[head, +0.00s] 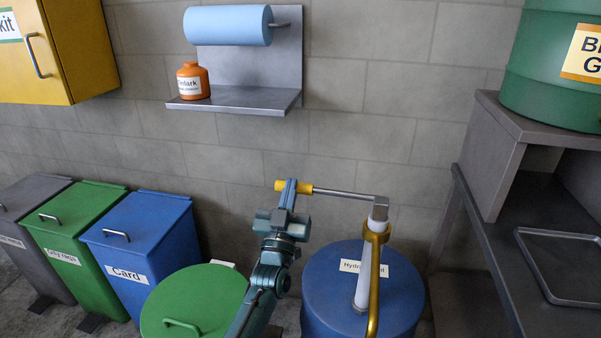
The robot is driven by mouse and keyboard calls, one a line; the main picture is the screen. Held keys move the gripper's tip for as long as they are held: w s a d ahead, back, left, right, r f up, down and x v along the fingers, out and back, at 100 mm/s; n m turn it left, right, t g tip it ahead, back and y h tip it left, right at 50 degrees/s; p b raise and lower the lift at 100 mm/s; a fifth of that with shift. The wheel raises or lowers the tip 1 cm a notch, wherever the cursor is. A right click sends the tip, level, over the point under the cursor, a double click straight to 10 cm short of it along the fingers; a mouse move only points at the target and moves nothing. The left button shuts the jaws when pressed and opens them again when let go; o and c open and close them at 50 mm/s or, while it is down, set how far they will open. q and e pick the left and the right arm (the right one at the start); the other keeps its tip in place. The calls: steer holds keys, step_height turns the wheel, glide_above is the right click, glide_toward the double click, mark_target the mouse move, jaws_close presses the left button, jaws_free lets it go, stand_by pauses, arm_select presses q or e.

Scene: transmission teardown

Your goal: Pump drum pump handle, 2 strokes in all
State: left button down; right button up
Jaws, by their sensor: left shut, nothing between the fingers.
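The drum pump stands on a blue drum (403,290) labelled as hydraulic oil, at the lower middle. It has a pale upright tube (362,287), a grey head and a gold spout that curves down. The pump handle (340,194) is a grey rod reaching left from the head, nearly level, with a yellow grip (306,188) at its end. My left gripper (290,186) is shut, with its fingertips at the yellow grip, overlapping it in the picture. I cannot tell whether they touch. My right gripper is not in view.
A green-lidded drum (195,302) stands left of the blue drum. Blue (140,240), green and grey bins line the left wall. A wall shelf (240,100) holds an orange bottle and a blue roll. A grey bench (540,240) with a tray is at right.

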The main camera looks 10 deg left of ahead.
arm_select(q)
steer(key=shift+f+b, duration=0.7)
steer(key=shift+f, duration=0.85)
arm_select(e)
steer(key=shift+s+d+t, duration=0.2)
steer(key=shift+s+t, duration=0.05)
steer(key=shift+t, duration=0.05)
arm_select(q)
steer(key=shift+f, duration=0.1)
